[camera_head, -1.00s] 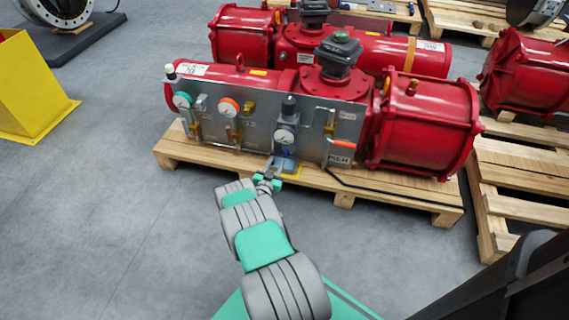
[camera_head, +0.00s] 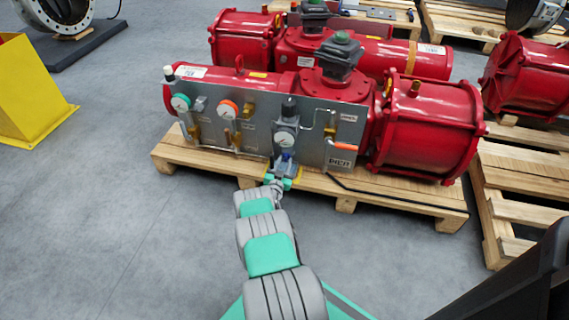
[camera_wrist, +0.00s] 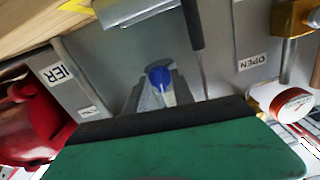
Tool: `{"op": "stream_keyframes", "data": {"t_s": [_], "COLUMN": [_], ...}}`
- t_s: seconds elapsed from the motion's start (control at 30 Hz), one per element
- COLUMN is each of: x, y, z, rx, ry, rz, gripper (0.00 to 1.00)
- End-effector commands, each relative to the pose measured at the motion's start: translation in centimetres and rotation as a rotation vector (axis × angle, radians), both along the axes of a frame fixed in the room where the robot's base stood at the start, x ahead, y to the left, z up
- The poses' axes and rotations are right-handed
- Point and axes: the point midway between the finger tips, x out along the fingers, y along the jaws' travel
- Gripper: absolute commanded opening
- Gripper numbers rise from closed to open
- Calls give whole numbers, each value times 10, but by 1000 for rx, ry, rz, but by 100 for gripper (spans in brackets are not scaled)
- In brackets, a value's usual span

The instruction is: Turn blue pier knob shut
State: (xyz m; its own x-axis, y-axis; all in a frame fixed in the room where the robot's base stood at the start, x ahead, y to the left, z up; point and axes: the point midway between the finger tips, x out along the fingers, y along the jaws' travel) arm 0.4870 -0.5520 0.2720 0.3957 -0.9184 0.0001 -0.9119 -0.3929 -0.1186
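The small blue knob (camera_wrist: 160,77) sits near the middle of the wrist view, in front of the grey panel. In the head view the blue knob (camera_head: 287,155) is low on the panel, under a round gauge. My gripper (camera_wrist: 158,88) has its grey fingers apart, one on each side of the knob. Whether they touch it is not clear. In the head view my gripper (camera_head: 283,170) is at the panel's lower edge, just below the knob, and its fingertips are too small to read. The wrist view's lower part is covered by a green and black part of mine.
The grey panel (camera_head: 255,140) carries gauges, brass fittings and an orange handle (camera_head: 345,147) right of the knob. Red actuator cylinders (camera_head: 430,130) stand behind it on a wooden pallet (camera_head: 390,198). A yellow stand (camera_head: 35,95) is at far left. The floor in front is clear.

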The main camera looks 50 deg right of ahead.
Motion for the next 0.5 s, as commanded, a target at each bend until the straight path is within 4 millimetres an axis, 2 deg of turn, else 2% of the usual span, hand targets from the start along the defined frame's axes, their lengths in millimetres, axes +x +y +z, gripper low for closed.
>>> {"op": "stream_keyframes", "data": {"t_s": [0.07, 0.33, 0.5], "x": [0, 0, 0], "y": [0, 0, 0], "z": [0, 0, 0], "rx": [0, 0, 0], "ry": [0, 0, 0], "rz": [0, 0, 0], "gripper": [22, 0, 0]}}
